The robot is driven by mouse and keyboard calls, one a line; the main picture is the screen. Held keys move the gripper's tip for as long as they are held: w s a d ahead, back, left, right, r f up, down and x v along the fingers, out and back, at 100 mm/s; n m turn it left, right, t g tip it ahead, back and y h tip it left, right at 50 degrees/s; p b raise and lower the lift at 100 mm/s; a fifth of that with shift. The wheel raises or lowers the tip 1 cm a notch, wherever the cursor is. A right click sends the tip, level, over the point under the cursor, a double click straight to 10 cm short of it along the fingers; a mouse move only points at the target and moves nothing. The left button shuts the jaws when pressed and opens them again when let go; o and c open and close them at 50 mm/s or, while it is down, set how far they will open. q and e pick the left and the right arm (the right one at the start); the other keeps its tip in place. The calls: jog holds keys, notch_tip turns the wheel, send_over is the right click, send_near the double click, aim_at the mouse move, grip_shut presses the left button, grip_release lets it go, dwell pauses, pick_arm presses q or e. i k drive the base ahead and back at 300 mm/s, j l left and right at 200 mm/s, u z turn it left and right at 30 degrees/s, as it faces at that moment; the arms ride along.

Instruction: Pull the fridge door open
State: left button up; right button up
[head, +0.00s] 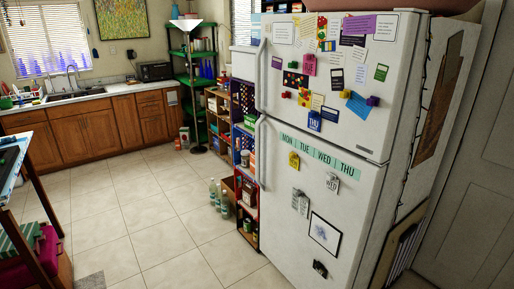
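A white fridge (346,196) stands at the right, covered in magnets, notes and cards. Its upper door (340,110) and its lower door (280,215) both look shut. Each has a white vertical handle on its left edge: the upper handle (260,75) and the lower handle (258,150). A strip of weekday labels (318,158) runs across the top of the lower door. Neither of my grippers shows in the head view.
Tall crate shelves (243,130) stand close against the fridge's left side. Several bottles (219,196) stand on the floor there. A green shelf (194,75) and wooden cabinets (90,130) line the back. A table (20,165) is at left. The tiled floor (150,215) between is clear.

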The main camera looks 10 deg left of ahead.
aim_at(334, 233)
jog(key=i+j, duration=0.9)
jog(key=i+j+u, duration=0.1)
jog(key=i+j, duration=0.75)
jog(key=i, duration=0.15)
jog(key=i+j, duration=0.8)
jog(key=i, duration=0.2)
